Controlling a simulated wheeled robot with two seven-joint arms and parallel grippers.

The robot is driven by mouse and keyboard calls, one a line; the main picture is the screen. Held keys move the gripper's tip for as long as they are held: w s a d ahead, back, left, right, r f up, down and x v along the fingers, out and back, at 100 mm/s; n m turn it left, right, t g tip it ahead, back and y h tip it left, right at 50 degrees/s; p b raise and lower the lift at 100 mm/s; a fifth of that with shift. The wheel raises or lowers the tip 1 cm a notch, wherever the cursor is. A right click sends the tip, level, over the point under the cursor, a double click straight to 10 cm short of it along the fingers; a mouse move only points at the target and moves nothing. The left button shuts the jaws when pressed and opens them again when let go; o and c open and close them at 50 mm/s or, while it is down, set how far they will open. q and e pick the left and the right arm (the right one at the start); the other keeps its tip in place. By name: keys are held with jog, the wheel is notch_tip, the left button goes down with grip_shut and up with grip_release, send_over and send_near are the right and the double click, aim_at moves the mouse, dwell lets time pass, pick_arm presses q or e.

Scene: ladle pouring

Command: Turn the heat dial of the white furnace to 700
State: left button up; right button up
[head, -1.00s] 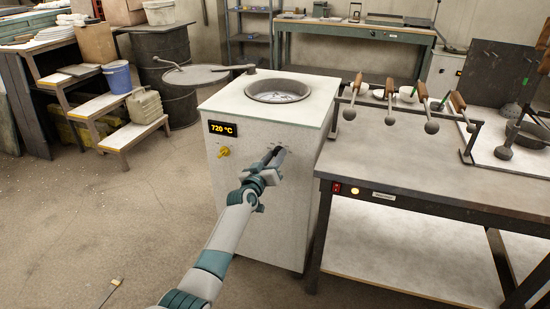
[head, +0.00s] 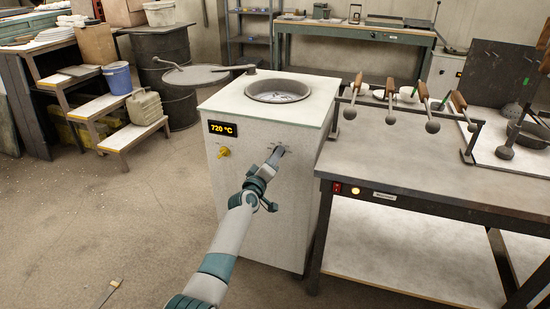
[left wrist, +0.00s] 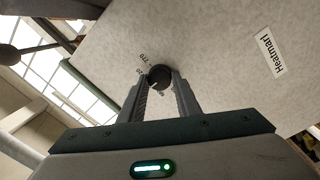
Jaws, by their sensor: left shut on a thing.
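The white furnace (head: 262,213) stands in the middle of the head view, with its round open pot (head: 279,90) on top. Its display (head: 222,128) reads 720 °C. In the left wrist view the round black heat dial (left wrist: 159,76) sits on the furnace's front panel, with small numbers printed around it. My left gripper (head: 275,156) is at the front panel, and its two fingers are shut on the dial from both sides. In the head view the gripper mostly hides the dial. My right gripper is not in view.
A workbench (head: 400,165) with several ladles on a rack (head: 470,152) stands close to the furnace's right. The swung-aside lid (head: 195,75) is at the left. Floor at the front left is mostly clear.

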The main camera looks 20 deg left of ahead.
pick_arm(q)
jog(key=o, duration=1.1)
jog(key=shift+c, duration=0.2)
jog(key=shift+s, duration=0.15)
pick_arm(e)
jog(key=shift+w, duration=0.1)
pick_arm(q)
jog(key=s+a+p, duration=0.1)
jog(key=s+p, duration=0.1)
jog(key=s, duration=1.5)
jog(key=shift+a+f, duration=0.2)
jog(key=shift+f, duration=0.2)
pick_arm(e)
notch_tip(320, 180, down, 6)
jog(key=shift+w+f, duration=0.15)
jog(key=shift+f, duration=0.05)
pick_arm(q)
jog(key=shift+f, duration=0.1)
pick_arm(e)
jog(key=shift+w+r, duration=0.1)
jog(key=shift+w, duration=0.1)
